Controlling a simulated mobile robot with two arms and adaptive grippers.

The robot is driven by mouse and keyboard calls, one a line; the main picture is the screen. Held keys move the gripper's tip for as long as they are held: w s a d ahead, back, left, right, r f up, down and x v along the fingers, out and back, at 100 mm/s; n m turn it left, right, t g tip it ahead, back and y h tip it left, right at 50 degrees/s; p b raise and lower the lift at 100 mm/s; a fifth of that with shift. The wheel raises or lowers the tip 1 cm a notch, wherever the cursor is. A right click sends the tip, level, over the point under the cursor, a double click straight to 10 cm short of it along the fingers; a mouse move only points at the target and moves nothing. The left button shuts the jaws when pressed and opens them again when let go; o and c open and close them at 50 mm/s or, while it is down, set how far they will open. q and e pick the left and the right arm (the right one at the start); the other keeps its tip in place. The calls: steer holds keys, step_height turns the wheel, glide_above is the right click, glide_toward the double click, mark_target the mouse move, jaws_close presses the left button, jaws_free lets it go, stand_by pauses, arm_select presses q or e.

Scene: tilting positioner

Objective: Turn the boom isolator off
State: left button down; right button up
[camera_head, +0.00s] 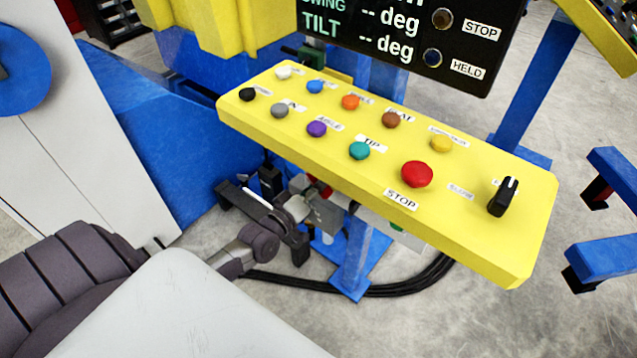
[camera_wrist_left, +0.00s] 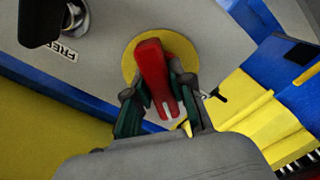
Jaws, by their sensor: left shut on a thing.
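The red isolator handle (camera_wrist_left: 151,58) shows in the left wrist view, mounted on a round yellow plate (camera_wrist_left: 130,62) on a grey panel (camera_wrist_left: 95,62). My left gripper (camera_wrist_left: 158,90) is shut on the red handle, with a finger on each side of it. In the head view my left gripper (camera_head: 308,212) is under the yellow control panel (camera_head: 460,225). Only a small bit of red (camera_head: 319,187) shows there, and the panel hides most of the handle. No off or on marking is readable beside the handle. My right gripper is not in view.
The yellow panel carries several coloured buttons, a red stop button (camera_head: 417,174) and a black selector (camera_head: 503,197). A black display (camera_head: 405,40) stands behind it. Black cables (camera_head: 400,288) lie on the floor near a blue post (camera_head: 355,262). Blue steelwork stands left and right.

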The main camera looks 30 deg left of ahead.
arm_select(q)
steer(key=n, duration=0.4)
steer(key=shift+n+b, duration=0.5)
steer(key=shift+n, duration=1.5)
steer(key=c, duration=1)
jaws_free()
steer(key=shift+s, duration=0.1)
steer(key=s+a, duration=0.1)
steer(key=s, duration=1)
steer(key=shift+s, duration=0.4)
